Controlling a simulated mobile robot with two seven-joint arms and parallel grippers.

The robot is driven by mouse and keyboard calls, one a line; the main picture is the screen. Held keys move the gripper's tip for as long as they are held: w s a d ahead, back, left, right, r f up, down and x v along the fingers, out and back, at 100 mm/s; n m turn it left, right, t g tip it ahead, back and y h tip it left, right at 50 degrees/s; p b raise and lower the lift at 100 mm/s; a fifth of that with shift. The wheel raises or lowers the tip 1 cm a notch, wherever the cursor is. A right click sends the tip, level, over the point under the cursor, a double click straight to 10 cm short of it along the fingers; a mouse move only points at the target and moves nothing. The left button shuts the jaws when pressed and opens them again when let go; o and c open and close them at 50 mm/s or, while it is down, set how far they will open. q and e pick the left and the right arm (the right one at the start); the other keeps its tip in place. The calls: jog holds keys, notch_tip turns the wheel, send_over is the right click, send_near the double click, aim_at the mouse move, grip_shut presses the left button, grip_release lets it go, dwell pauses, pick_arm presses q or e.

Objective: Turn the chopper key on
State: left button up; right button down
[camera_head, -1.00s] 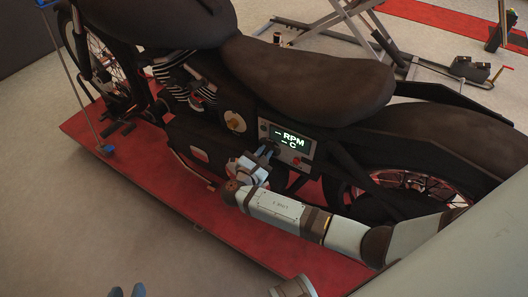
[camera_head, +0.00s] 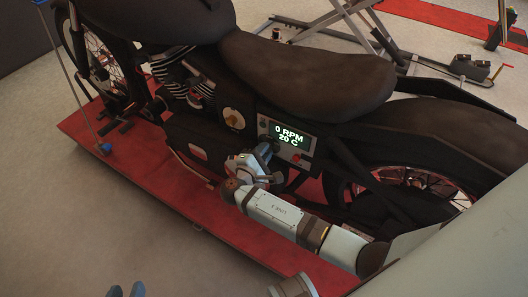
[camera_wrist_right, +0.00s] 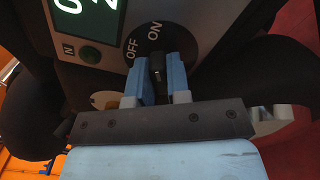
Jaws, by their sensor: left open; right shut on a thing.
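The dark motorcycle (camera_head: 315,75) stands on its lift with a grey control panel (camera_head: 309,143) on its side. The panel display (camera_head: 289,134) is lit and reads 0 RPM and 20 C. In the right wrist view, the dark chopper key (camera_wrist_right: 157,68) sits on a round black switch (camera_wrist_right: 143,42) marked OFF and ON. My right gripper (camera_wrist_right: 159,80) is shut on the key, a blue finger on each side of it. In the head view this gripper (camera_head: 267,153) is at the panel's lower left. My left gripper (camera_head: 127,291) is open and empty at the bottom edge, away from the motorcycle.
The red lift platform (camera_head: 215,222) lies under the motorcycle. A red button (camera_head: 296,157) is on the panel near the right gripper. A green round light (camera_wrist_right: 89,54) marked N is left of the switch. The floor (camera_head: 110,225) in front is clear.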

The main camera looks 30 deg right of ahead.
jog(key=shift+d+m, duration=0.1)
jog(key=shift+m, duration=0.2)
jog(key=c, duration=1.1)
grip_release()
